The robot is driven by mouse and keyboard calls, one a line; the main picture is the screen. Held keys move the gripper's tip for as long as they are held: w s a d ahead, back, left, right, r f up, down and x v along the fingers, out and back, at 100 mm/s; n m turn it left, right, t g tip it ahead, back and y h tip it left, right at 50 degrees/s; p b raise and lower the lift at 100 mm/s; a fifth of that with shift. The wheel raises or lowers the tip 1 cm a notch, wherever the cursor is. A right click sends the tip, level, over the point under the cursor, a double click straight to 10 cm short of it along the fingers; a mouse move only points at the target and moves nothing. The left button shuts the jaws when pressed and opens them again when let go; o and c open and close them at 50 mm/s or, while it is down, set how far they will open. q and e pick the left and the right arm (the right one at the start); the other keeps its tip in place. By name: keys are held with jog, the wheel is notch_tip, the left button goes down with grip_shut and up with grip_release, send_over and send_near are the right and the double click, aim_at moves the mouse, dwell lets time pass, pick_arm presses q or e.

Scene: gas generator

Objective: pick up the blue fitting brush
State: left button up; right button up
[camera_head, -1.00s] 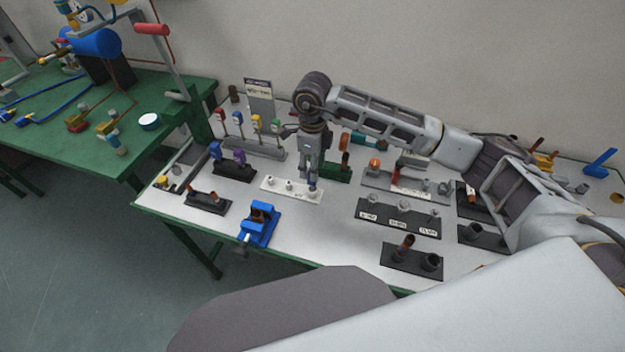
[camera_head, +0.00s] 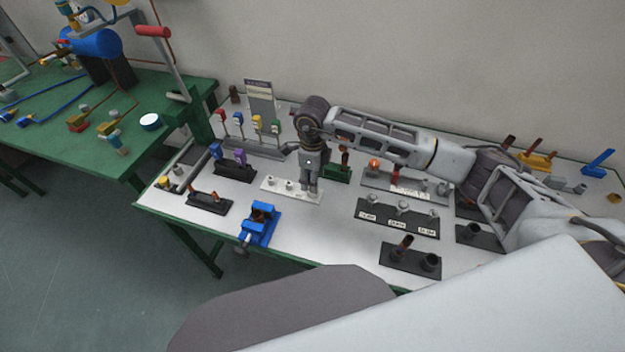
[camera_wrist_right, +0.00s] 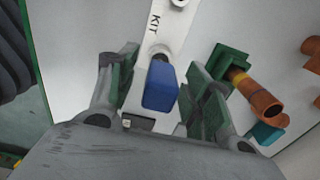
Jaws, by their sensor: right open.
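The blue fitting brush shows in the right wrist view as a blue block-shaped handle (camera_wrist_right: 160,86) at the end of a white plate marked "KIT" (camera_wrist_right: 163,28). My right gripper (camera_wrist_right: 162,98) is open, with one finger on each side of the blue handle and visible gaps between. In the head view my right gripper (camera_head: 312,188) points down at the right end of the white plate (camera_head: 270,184) and hides the brush. My left gripper is not in view.
A green fixture with a copper pipe (camera_wrist_right: 262,100) is close to the right finger in the wrist view. A blue vise (camera_head: 261,222) stands at the table's front. Black racks of fittings (camera_head: 398,218) lie to the right, and colored-handled tools (camera_head: 240,122) stand behind.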

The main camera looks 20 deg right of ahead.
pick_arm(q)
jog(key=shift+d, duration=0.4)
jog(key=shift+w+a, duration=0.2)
pick_arm(e)
jog(key=c, duration=1)
jog(key=shift+o, duration=0.2)
jog(key=shift+r, duration=0.15)
notch_tip(320, 180, up, 8)
jog(key=shift+r+b, duration=0.1)
jog(key=shift+b, duration=0.4)
jog(key=shift+r, duration=0.8)
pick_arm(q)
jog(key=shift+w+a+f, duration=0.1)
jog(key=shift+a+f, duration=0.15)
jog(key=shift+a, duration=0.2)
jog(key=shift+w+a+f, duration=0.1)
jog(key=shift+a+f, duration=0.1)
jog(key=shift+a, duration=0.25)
